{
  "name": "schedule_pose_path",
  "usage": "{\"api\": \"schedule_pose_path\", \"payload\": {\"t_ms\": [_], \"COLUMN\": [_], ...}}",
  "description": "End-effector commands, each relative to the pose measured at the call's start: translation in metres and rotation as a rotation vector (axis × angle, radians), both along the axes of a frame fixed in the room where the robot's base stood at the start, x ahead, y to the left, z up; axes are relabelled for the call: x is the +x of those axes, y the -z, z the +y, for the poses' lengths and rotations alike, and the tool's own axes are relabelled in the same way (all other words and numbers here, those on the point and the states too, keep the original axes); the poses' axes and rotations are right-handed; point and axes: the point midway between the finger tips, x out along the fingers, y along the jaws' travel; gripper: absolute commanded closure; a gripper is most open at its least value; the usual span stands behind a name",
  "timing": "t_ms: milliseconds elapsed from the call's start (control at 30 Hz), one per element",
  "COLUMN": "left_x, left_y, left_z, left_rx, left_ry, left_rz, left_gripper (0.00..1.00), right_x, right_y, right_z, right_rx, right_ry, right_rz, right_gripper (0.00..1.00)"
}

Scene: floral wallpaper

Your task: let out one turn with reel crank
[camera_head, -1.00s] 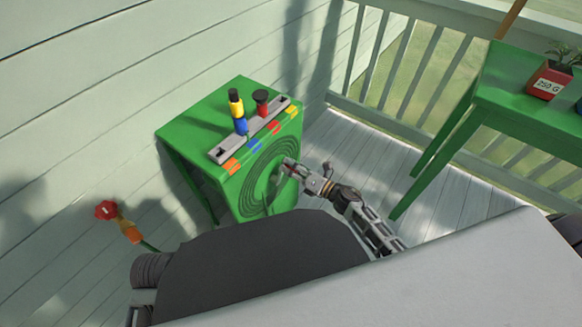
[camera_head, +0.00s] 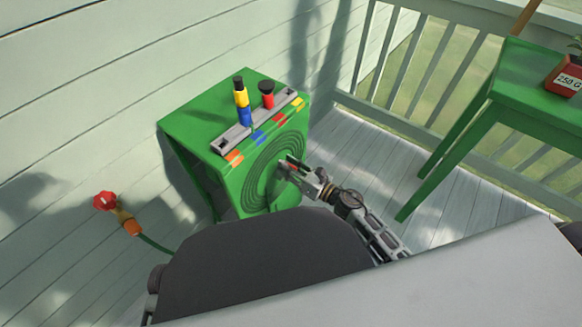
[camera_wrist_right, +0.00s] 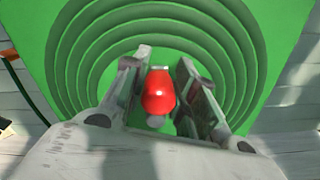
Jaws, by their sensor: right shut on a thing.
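The green hose reel box (camera_head: 232,190) stands on the deck against the wall, with concentric rings on its front face. The reel crank's red knob (camera_wrist_right: 158,92) sits between the fingers of my right gripper (camera_wrist_right: 158,95) in the right wrist view, in front of the rings. In the head view my right gripper (camera_head: 290,168) is at the middle of the ringed face, shut on the crank knob, which it mostly hides there. My left gripper is not in view.
A red wall tap (camera_head: 104,201) with a green hose is at left. A green table (camera_head: 530,90) with a labelled pot (camera_head: 566,78) stands right.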

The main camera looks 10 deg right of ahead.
Motion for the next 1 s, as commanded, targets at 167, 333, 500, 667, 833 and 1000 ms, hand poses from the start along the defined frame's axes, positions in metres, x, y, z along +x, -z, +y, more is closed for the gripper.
{"api": "schedule_pose_path", "payload": {"t_ms": [167, 333, 500, 667, 833, 1000], "left_x": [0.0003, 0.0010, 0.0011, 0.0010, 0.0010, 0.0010], "left_y": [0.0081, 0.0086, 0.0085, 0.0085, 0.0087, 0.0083], "left_z": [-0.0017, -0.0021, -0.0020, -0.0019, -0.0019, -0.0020], "left_rx": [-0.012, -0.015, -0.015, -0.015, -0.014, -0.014], "left_ry": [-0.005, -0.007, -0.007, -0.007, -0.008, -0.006], "left_rz": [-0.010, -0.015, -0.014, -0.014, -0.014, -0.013], "left_gripper": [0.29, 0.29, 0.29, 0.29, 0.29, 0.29], "right_x": [-0.0064, -0.0069, -0.0070, -0.0068, -0.0054, -0.0045], "right_y": [0.0008, 0.0009, 0.0012, 0.0017, 0.0014, 0.0012], "right_z": [0.0093, 0.0096, 0.0095, 0.0091, 0.0071, 0.0058], "right_rx": [-0.024, -0.034, -0.033, -0.033, -0.037, -0.039], "right_ry": [-0.016, -0.015, -0.015, -0.015, -0.010, -0.007], "right_rz": [-0.023, -0.027, -0.026, -0.025, -0.027, -0.029], "right_gripper": [1.00, 1.00, 1.00, 0.62, 0.53, 0.53]}}
